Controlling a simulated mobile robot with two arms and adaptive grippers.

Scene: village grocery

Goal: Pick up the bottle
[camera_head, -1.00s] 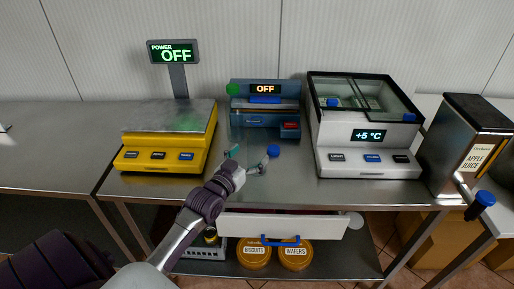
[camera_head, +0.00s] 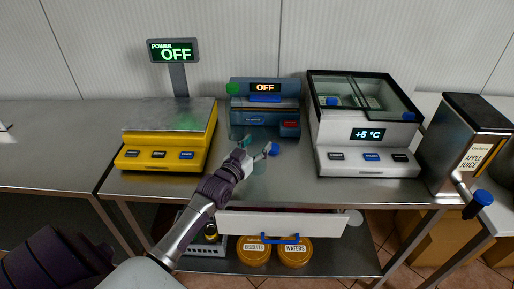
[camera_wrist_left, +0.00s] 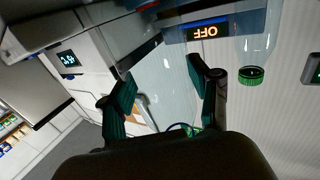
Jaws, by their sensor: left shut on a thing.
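A clear bottle with a blue cap (camera_head: 273,150) stands on the steel counter in front of the blue device. My left gripper (camera_head: 258,148) is at this bottle, with one finger on each side of its upper part, and is shut on it. In the left wrist view, my left gripper (camera_wrist_left: 165,78) has its two dark green fingers on either side of the see-through body, which is hard to make out. A second clear bottle with a green cap (camera_head: 233,89) stands further back left, outside the fingers; its cap also shows in the wrist view (camera_wrist_left: 250,75). My right gripper is out of view.
A yellow scale (camera_head: 160,158) stands to the left. The blue device (camera_head: 262,118) is just behind, and a white cooler (camera_head: 368,160) stands to the right. A juice dispenser (camera_head: 465,145) is at far right. An open drawer (camera_head: 330,226) juts out below the counter.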

